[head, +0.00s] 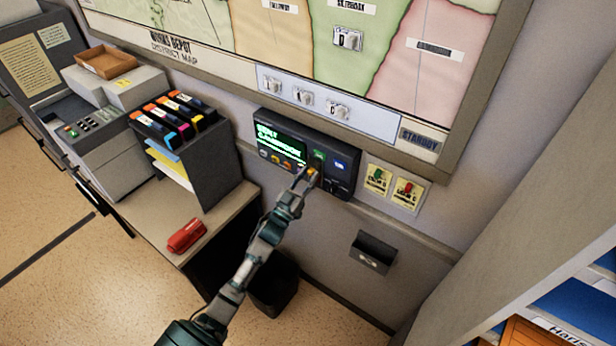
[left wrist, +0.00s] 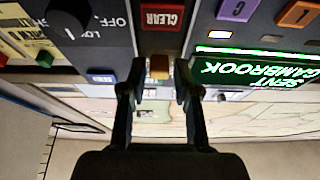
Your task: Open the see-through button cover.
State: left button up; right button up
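A dark control panel (head: 340,184) with a lit green screen (head: 279,146) is on the wall below the map. My left gripper (head: 306,176) reaches up to the panel just right of the screen. In the left wrist view, the left gripper (left wrist: 158,82) has its fingers apart, one on each side of a small orange block (left wrist: 160,67), with a narrow gap visible. A red CLEAR button (left wrist: 162,17) is above it and a blue button (left wrist: 102,76) is to its left. I cannot clearly make out a see-through cover; the fingers may hide part of it. My right gripper is not in view.
A black knob (left wrist: 68,17) protrudes from the panel. A desk with a binder rack (head: 212,153) and a red stapler-like object (head: 187,236) is at left.

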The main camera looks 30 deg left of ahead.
pick_arm(q)
jog(key=shift+o, duration=0.3)
jog(key=v, duration=1.2)
jog(key=shift+a, duration=0.15)
jog(key=shift+f, duration=0.1)
jog(key=s+d+f+n+g+y, duration=0.15)
jog(key=f+g, duration=0.25)
jog(key=f, duration=1.1)
jog(key=s+f+g+y, duration=0.15)
jog(key=f+g, duration=0.25)
jog(key=f, duration=1.1)
jog(key=s+d+f+g, duration=0.2)
jog(key=s+f+g, duration=0.1)
jog(key=s+f, duration=0.4)
jog(key=s+d+f+g, duration=0.2)
jog(key=s+f, duration=0.3)
jog(key=f, duration=0.5)
jog(key=s+d+f+m+g, duration=0.1)
jog(key=s+d+f+g, duration=0.1)
jog(key=s, duration=0.8)
jog(key=s+d+f+m+g+h, duration=0.1)
jog(key=s+d+f+g, duration=0.1)
jog(key=s+f, duration=0.5)
jog(key=s+d+f+m+g, duration=0.1)
jog(key=s+d+f+g, duration=0.2)
jog(key=s, duration=0.9)
notch_tip(320, 180, down, 2)
jog(key=shift+s+f+g, duration=0.2)
jog(key=shift+s+g, duration=0.15)
jog(key=shift+g, duration=0.45)
